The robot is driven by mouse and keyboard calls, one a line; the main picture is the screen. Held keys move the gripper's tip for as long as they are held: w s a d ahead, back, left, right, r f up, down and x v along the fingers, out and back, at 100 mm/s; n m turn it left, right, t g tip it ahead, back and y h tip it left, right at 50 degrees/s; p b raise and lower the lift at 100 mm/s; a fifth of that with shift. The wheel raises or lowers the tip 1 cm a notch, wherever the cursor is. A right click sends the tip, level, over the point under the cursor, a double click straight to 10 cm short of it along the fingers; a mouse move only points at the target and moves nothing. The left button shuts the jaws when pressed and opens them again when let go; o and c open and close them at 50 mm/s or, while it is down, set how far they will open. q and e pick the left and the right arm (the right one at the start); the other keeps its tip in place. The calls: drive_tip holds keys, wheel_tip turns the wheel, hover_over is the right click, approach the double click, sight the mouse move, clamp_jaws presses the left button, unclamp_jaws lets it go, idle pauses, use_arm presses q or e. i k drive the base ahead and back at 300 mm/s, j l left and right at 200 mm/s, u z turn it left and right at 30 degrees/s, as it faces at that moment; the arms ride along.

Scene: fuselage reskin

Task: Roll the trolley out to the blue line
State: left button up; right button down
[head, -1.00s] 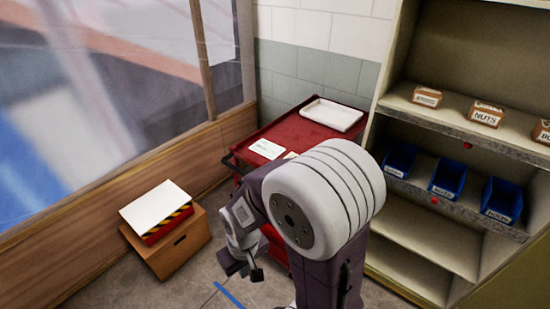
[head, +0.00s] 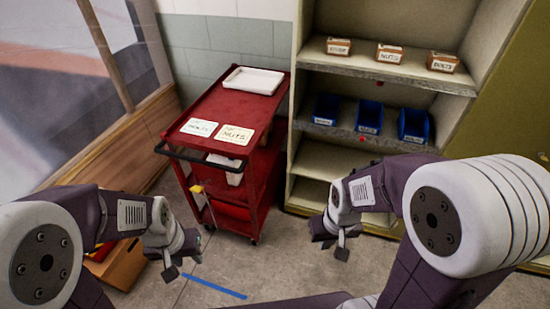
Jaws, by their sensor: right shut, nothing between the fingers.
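The red trolley (head: 222,104) stands on the floor against the back wall, left of the shelf unit. Its dark handle bar (head: 197,158) faces me. The blue line (head: 213,286) is a strip on the grey floor in front of the trolley, nearer to me. My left gripper (head: 180,262) hangs in front of the trolley's left side, apart from the handle; its fingers are too small to judge. My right gripper (head: 332,248) is shut and empty, right of the trolley and in front of the shelves.
A white tray (head: 253,80) and two labelled cards (head: 236,134) lie on the trolley's top. The shelf unit (head: 400,75) at its right holds labelled boxes and blue bins (head: 369,117). A brown box (head: 122,266) is partly hidden behind my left arm. Floor between trolley and line looks clear.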

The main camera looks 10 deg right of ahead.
sight(260, 166)
drive_tip(key=i+z, duration=0.1)
drive_tip(key=i, duration=0.95)
